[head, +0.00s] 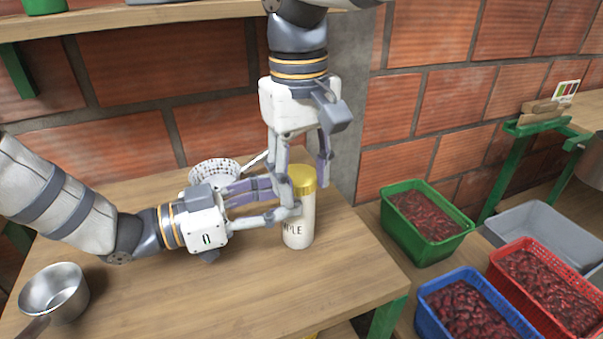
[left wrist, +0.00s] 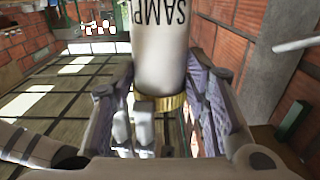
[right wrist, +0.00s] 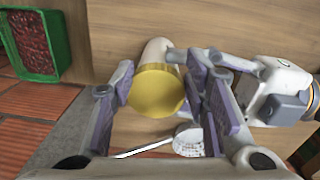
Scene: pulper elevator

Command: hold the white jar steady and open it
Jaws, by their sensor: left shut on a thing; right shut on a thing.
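The white jar (head: 299,232) stands upright near the right part of the wooden table, with dark lettering on its side; "SAMP" reads upside down on it in the left wrist view (left wrist: 162,50). Its gold lid (head: 302,177) is on top and fills the middle of the right wrist view (right wrist: 157,92). My left gripper (head: 284,200) reaches in from the left and is shut on the jar's upper body, just below the lid. My right gripper (head: 304,181) comes down from above and is shut on the lid. The fingers hide part of the jar's upper side.
A white spotted colander (head: 214,172) stands behind my left gripper. A metal pan (head: 55,290) sits at the table's (head: 180,300) left front. Green (head: 386,222), blue (head: 432,318) and red (head: 497,292) crates hold dark red contents at the right. The table's front middle is clear.

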